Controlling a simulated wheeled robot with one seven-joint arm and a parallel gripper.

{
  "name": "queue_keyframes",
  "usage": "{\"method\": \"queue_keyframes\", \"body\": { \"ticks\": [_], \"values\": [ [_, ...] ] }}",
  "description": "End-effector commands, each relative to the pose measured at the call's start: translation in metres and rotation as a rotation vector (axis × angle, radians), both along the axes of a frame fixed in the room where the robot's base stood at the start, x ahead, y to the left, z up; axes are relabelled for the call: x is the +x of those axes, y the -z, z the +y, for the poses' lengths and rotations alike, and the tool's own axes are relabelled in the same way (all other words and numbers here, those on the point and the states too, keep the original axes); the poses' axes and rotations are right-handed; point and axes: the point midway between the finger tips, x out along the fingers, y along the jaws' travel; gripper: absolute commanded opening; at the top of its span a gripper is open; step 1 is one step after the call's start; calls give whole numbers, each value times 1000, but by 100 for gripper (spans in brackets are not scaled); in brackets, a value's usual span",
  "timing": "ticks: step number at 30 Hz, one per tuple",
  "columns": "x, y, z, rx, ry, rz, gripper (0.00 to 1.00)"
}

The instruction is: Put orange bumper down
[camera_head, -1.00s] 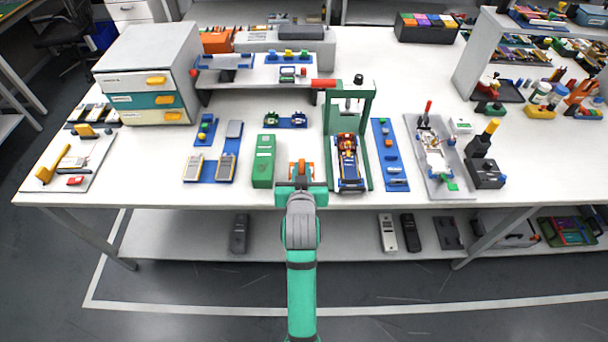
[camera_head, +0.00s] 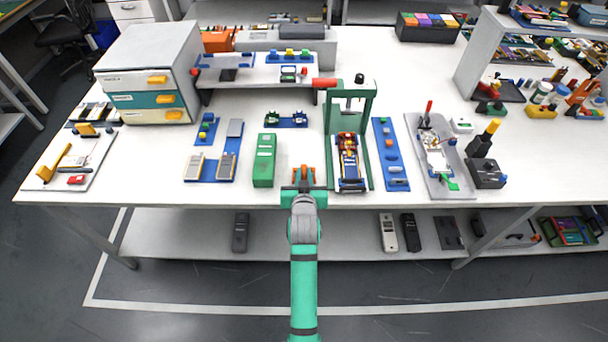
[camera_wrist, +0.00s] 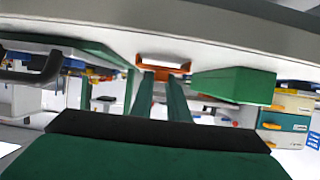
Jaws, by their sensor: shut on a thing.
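The orange bumper (camera_head: 304,174) is a small bracket-shaped piece near the table's front edge, between the green box and the green press frame. My gripper (camera_head: 303,184) is shut on it from the front side. In the wrist view the bumper (camera_wrist: 163,64) sits across the tips of my two green fingers (camera_wrist: 160,76). That view is upside down, and the bumper shows against the white table surface. I cannot tell whether it touches the table.
A green box (camera_head: 264,160) stands to the left. The green press frame (camera_head: 368,130) with a small car-like assembly (camera_head: 348,162) stands close on the right. A blue tray (camera_head: 391,155) lies beyond it. The white table (camera_head: 285,215) is bare just behind the bumper.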

Motion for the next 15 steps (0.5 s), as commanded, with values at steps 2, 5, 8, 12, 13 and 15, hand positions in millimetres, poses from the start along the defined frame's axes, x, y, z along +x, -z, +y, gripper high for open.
{"method": "queue_keyframes", "body": {
  "ticks": [2, 5, 8, 12, 13, 15],
  "values": [
    [0, 2, 0, 0, 0, 0, 0],
    [0, 3, 0, 0, 0, 0, 24],
    [0, 3, 0, 0, 0, 0, 34],
    [0, 3, 0, 0, 0, 0, 34],
    [0, 3, 0, 0, 0, 0, 34],
    [0, 2, 0, 0, 0, 0, 34]
  ]
}}
